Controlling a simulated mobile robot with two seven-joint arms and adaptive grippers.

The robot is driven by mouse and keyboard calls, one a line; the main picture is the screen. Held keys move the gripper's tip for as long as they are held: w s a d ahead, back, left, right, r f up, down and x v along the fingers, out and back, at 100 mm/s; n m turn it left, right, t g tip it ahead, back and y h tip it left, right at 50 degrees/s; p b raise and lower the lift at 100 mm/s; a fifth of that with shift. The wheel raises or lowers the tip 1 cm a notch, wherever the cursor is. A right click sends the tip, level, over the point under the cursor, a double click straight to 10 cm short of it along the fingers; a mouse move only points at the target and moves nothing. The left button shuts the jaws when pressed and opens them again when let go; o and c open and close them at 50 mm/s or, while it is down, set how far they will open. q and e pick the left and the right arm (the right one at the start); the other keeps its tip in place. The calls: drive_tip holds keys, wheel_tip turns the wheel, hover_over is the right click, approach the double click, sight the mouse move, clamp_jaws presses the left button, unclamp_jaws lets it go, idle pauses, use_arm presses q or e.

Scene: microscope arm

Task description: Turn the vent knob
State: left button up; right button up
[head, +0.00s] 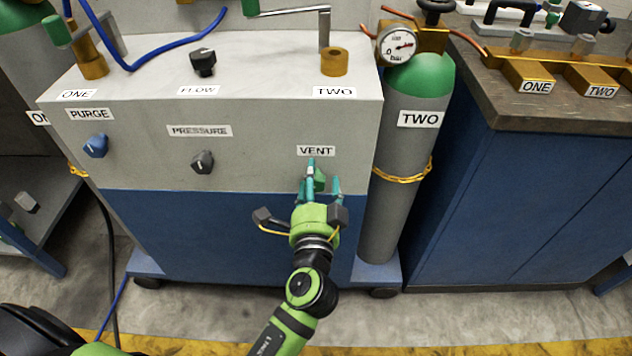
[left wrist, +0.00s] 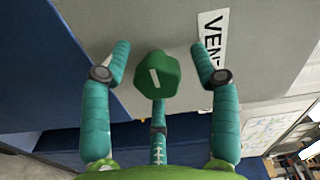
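The vent knob (left wrist: 157,74) is green and lobed, with a white pointer line on its face. It sits on the grey upper front panel of the cart, below the VENT label (head: 316,151). In the head view the knob (head: 319,178) is partly covered by my fingers. My left gripper (head: 323,182) has teal fingers and points at the panel. In the left wrist view its fingers are spread around the knob, with visible gaps at both sides; I cannot tell whether the third, lower finger touches it. My right gripper is not in view.
The blue PURGE knob (head: 96,146) and dark PRESSURE knob (head: 203,161) are farther left on the panel. A grey-green gas cylinder (head: 402,150) labelled TWO stands close right of the cart, with a yellow chain (head: 402,179). A blue cabinet (head: 480,200) is beyond it.

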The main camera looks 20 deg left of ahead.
use_arm(q)
drive_tip(key=shift+s, duration=0.1)
drive_tip(key=shift+s+f, duration=0.1)
drive_tip(key=shift+s, duration=0.15)
drive_tip(key=v, duration=1.1)
drive_tip(key=shift+s, duration=0.15)
drive_tip(key=shift+d, duration=0.15)
